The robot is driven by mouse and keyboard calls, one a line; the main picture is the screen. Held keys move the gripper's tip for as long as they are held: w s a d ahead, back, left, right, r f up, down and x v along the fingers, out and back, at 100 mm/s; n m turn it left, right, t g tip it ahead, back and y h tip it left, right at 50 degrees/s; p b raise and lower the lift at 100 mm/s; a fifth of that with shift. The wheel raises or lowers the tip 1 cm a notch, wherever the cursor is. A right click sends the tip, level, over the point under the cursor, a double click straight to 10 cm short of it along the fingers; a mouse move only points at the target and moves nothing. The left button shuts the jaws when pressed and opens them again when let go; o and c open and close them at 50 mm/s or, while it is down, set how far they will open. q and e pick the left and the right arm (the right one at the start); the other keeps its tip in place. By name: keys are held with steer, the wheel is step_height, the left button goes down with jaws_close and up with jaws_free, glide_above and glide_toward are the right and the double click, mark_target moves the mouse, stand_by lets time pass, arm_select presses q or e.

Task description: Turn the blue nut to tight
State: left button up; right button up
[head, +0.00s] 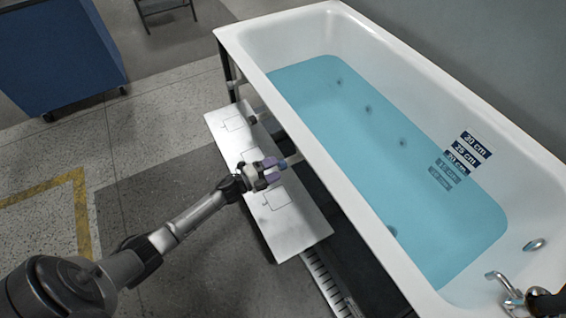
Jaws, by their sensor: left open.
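My left arm comes in from the lower left. My left gripper (268,172) is open and points toward the tub's side, over the light metal panel. A small blue piece, which looks like the blue nut (282,164), shows right at its fingertips, below the tub's rim. The fingers hide part of it, and I cannot tell whether they touch it or how tight it is. My right gripper does not show.
The white bathtub (375,240) holds blue water (350,130). The metal panel (300,230) lies along its near side, with a drain grate (328,284) beyond its lower end. A tap (505,284) is at lower right, a blue cabinet (60,50) at upper left. The left floor is clear.

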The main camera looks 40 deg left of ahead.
arm_select(q)
steer(key=p+v, duration=0.1)
steer(key=v, duration=0.8)
steer(key=shift+p, duration=0.4)
steer(key=shift+w, duration=0.1)
